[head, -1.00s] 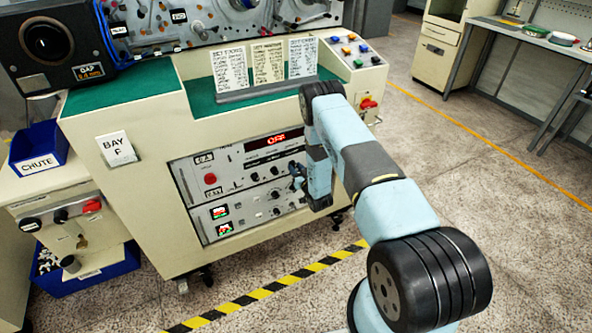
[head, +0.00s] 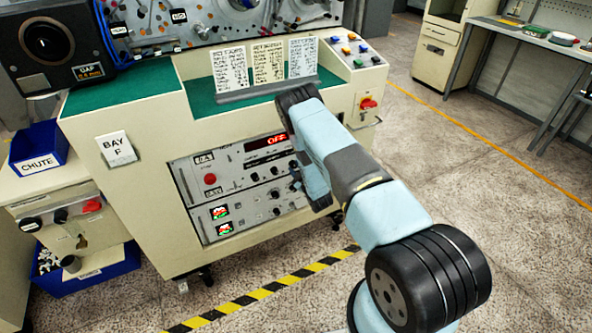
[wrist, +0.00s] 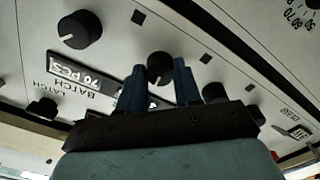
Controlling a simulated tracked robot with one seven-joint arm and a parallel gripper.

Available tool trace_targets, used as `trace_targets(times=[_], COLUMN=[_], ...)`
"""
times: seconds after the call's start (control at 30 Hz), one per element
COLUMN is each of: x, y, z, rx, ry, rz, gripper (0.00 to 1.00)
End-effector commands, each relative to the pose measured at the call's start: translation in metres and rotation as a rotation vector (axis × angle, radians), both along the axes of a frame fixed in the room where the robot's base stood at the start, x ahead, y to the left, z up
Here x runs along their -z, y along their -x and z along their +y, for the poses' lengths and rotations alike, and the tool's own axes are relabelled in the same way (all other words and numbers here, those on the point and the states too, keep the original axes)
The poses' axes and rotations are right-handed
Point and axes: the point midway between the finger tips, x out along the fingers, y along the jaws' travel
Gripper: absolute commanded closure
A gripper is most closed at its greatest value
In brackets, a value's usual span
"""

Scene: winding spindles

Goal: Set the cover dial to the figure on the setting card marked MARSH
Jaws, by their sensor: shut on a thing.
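Three setting cards stand in a rack on the green ledge: a left white one (head: 229,70), a middle cream one (head: 268,62) and a right white one (head: 302,58). Their print is too small to read, so I cannot tell which is marked MARSH. In the wrist view my gripper (wrist: 160,82) has its two blue fingers shut on a small black knob (wrist: 159,64) on a grey panel. Whether this knob is the cover dial I cannot read. In the head view my arm hides most of the gripper, at the right of the instrument panel (head: 240,190).
Other black knobs (wrist: 80,30) sit close by, beside an upside-down "70 PCS" window (wrist: 82,75) and BATCH LATCH lettering. A numbered scale (wrist: 298,18) is at the upper right. Floor to the right is clear.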

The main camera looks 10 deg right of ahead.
Motion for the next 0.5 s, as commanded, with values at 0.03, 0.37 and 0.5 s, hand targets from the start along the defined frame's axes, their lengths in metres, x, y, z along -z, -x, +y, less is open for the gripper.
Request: trace_targets(times=[0.03,0.37,0.5], x=[0.0004,0.001,0.0012], y=[0.0004,0.0007,0.0008], z=[0.0024,0.0025,0.0028], rx=[-0.004,-0.004,-0.004], ry=[0.022,0.121,0.133], rz=[-0.007,-0.034,-0.037], gripper=[0.97,0.97,0.97])
